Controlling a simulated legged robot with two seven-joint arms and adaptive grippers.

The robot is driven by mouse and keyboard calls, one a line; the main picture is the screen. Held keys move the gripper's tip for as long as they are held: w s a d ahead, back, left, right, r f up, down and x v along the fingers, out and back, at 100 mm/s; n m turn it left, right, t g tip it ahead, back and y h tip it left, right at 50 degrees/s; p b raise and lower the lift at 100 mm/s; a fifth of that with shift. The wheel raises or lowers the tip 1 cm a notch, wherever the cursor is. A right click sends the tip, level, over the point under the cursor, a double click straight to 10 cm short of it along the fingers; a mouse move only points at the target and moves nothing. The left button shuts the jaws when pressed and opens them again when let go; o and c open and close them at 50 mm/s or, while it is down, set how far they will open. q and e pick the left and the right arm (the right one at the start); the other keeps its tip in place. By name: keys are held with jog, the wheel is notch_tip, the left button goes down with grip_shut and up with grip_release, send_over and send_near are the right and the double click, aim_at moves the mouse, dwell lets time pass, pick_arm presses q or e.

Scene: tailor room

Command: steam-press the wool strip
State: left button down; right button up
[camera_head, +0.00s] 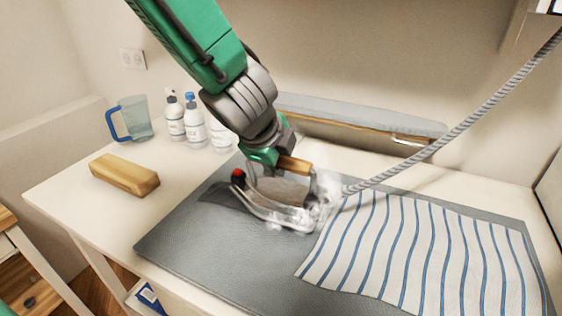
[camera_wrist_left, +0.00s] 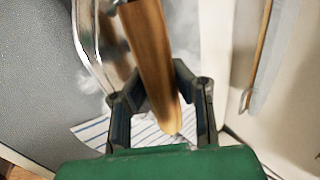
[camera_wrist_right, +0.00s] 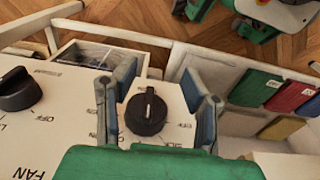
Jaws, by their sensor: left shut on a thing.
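My left gripper (camera_head: 277,160) is shut on the wooden handle of a shiny metal iron (camera_head: 270,211). In the left wrist view the handle (camera_wrist_left: 150,45) runs between the fingers (camera_wrist_left: 155,88). The iron is low over the grey pressing mat (camera_head: 190,250), with white steam around its right end. A darker grey strip (camera_head: 219,196), apparently the wool, shows at the iron's left; the rest is hidden beneath it. In the right wrist view my right gripper (camera_wrist_right: 158,82) is open, its fingers on both sides of a black knob (camera_wrist_right: 146,113) on a white control panel (camera_wrist_right: 60,120).
A blue-striped cloth (camera_head: 425,250) covers the mat's right part. A grey rope-like cord (camera_head: 460,125) rises right from the iron. A wooden block (camera_head: 124,174), blue-handled jug (camera_head: 133,120) and spray bottles (camera_head: 194,122) stand left and behind. A padded board (camera_head: 360,117) lies along the back.

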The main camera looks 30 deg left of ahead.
pick_arm(q)
jog(key=shift+w+f+b, duration=0.15)
jog(key=shift+f+b, duration=0.35)
jog(key=shift+b, duration=0.2)
jog(key=shift+s, duration=0.2)
jog(key=shift+s+d+b, duration=0.1)
jog(key=shift+s+b, duration=0.4)
jog(key=shift+s, duration=0.25)
jog(key=shift+w, duration=0.15)
jog(key=shift+w+p, duration=0.35)
jog(key=shift+w, duration=1.25)
jog(key=shift+a+f, duration=0.1)
jog(key=shift+a, duration=0.15)
jog(key=shift+s+a+b, duration=0.1)
jog(key=shift+a+b, duration=0.25)
jog(key=shift+a, duration=2.4)
